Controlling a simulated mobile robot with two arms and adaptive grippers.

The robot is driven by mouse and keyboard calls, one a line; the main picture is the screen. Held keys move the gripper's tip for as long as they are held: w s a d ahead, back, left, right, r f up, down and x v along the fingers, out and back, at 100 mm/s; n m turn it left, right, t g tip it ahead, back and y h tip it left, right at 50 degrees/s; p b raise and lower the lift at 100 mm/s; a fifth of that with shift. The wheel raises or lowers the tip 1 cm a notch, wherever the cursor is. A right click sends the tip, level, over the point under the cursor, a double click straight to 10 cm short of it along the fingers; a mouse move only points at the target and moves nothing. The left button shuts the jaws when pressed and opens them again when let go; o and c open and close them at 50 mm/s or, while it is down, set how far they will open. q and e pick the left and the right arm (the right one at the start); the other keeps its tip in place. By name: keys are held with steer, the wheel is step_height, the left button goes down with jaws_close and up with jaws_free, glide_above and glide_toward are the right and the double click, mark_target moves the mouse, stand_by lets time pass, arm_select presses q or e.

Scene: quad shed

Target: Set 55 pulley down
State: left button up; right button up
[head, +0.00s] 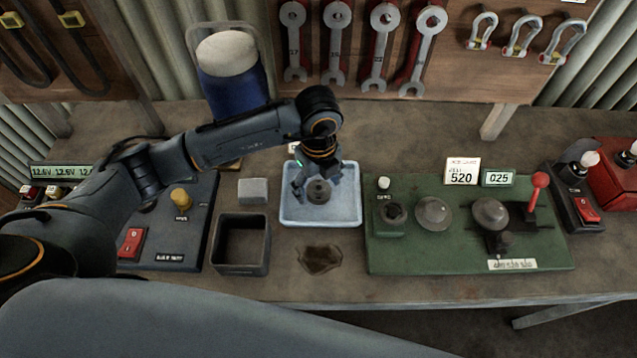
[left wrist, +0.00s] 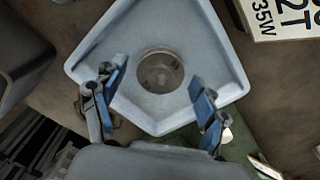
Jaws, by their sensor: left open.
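The pulley is a small dark round piece (head: 318,190) on the light blue tray (head: 335,217) in the middle of the bench. In the left wrist view it shows as a grey-brown disc (left wrist: 160,71) on the floor of the blue tray (left wrist: 205,30). My left gripper (head: 318,186) is just above the tray, pointing down over the pulley. In the left wrist view its two blue-tipped fingers (left wrist: 158,90) are spread apart, one on each side, with nothing between them touching. No number is readable on the pulley. My right gripper is not in view.
A dark open box (head: 241,268) and a grey block (head: 252,190) stand left of the tray. A green panel (head: 400,258) with round knobs and a red lever is to the right. A blue jar (head: 232,85) stands behind.

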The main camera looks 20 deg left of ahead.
arm_select(q)
step_height(320, 180, up, 12)
steer(key=b, duration=0.2)
steer(key=shift+b, duration=0.4)
